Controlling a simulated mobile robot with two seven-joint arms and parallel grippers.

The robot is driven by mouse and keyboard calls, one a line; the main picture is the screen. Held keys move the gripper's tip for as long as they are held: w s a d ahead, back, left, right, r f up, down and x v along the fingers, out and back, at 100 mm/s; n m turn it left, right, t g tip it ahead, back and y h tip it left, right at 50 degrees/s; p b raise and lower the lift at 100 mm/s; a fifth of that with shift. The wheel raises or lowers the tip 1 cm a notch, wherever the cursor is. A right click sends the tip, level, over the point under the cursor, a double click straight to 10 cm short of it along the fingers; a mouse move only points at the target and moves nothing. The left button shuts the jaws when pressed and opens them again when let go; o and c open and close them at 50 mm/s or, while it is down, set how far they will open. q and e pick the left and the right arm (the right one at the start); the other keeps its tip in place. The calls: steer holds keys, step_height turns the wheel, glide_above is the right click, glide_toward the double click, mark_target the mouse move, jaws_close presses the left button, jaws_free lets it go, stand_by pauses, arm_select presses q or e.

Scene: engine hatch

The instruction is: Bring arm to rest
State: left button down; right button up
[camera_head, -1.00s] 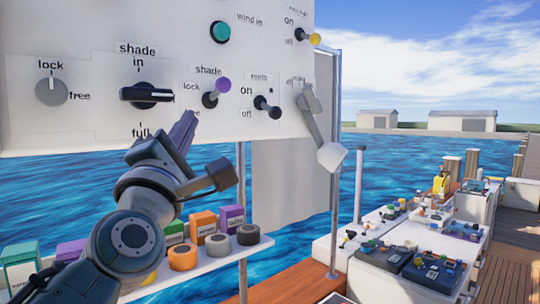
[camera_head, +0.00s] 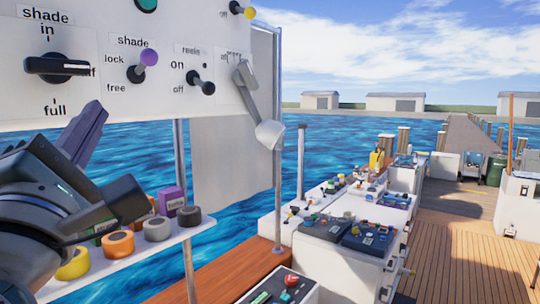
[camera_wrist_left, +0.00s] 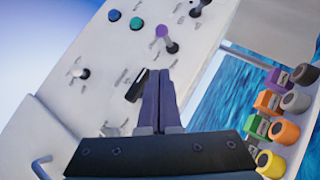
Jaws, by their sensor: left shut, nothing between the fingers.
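My left gripper (camera_head: 82,130) is at the lower left of the head view, in front of the lower edge of the white control panel (camera_head: 95,100). Its purple-grey fingers are closed together and hold nothing. The fingers also show in the left wrist view (camera_wrist_left: 158,100), pointing toward the panel. The black shade knob (camera_head: 57,67) sits above the fingers, apart from them in the head view. The purple-tipped shade lever (camera_head: 148,58) is up and to the right of the gripper. My right gripper is not in either view.
A shelf (camera_head: 130,262) with colored rolls and boxes lies just below and right of my left arm. A grey lever (camera_head: 245,80) hangs at the panel's right edge by a post (camera_head: 278,140). Consoles (camera_head: 345,255) stand on the deck. The wooden deck (camera_head: 460,215) at right is largely open.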

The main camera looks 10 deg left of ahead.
arm_select(q)
steer(key=w+d+f+m+g+h+p, duration=0.1)
steer(key=d+f+m+g+h+p, duration=0.2)
steer(key=d+m+h, duration=0.9)
steer(key=s+d+f+m+g+h+p, duration=0.1)
steer(key=s+f+m+g+h+p, duration=0.15)
steer(key=s+f+m+g, duration=0.4)
steer(key=s+a+f+m+g+y+p, duration=0.1)
steer(key=s+f+m+g+y+p, duration=0.1)
steer(key=s+f+m+g, duration=0.2)
steer(key=s+a+f+m+g+y+p, duration=0.2)
steer(key=s+m, duration=0.5)
steer(key=s, duration=0.4)
steer(key=shift+s+f+g, duration=0.3)
steer(key=shift+f+g, duration=0.55)
steer(key=shift+g, duration=0.3)
steer(key=shift+a, duration=0.1)
